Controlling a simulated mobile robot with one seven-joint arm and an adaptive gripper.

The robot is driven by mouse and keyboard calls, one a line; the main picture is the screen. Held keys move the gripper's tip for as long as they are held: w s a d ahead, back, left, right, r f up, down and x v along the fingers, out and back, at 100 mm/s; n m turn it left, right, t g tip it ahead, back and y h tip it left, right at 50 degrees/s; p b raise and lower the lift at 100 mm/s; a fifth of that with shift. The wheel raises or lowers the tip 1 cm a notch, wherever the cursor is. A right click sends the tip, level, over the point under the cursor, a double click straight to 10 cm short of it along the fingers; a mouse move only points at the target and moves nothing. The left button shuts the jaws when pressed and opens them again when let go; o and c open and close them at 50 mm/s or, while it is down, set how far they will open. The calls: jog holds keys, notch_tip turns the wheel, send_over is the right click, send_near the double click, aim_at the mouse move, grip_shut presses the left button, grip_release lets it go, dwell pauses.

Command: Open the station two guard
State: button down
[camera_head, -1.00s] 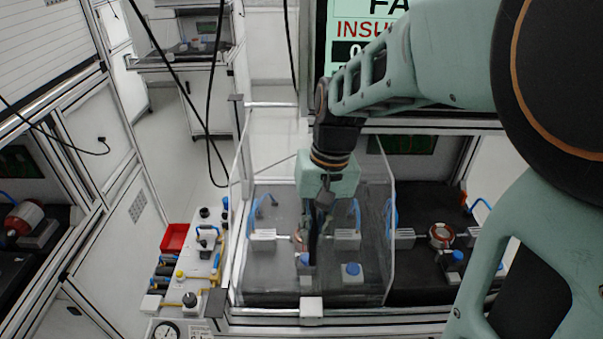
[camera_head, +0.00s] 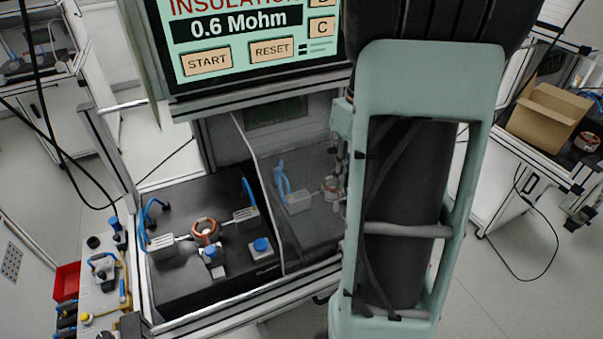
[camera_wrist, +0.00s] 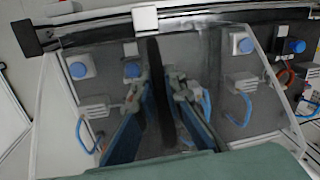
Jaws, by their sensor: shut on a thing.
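The clear guard panel (camera_head: 300,210) stands over the right station in the head view, partly hidden by my arm. The left station (camera_head: 180,275) is uncovered; a copper-coloured ring stator (camera_head: 205,231) sits there between grey clamps. In the wrist view, the panel (camera_wrist: 215,60) spans most of the picture, with clamps, blue hoses and blue buttons behind it. A dark upright bar (camera_wrist: 153,60), apparently the guard's handle, lies between my gripper's fingers (camera_wrist: 160,85). My gripper is shut on it.
A screen (camera_head: 250,40) reading 0.6 Mohm hangs above the bench. A side shelf with a red bin (camera_head: 67,281) stands at left. A cardboard box (camera_head: 547,118) is on another bench at right. Black cables hang at upper left.

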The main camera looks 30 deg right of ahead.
jog(key=shift+d, duration=2.1)
jog(key=shift+r, duration=0.1)
jog(key=c, duration=2.3)
grip_release()
jog(key=shift+d, duration=0.15)
jog(key=shift+o, duration=0.2)
notch_tip(320, 180, up, 12)
jog(key=d, duration=0.1)
jog(key=shift+d, duration=0.15)
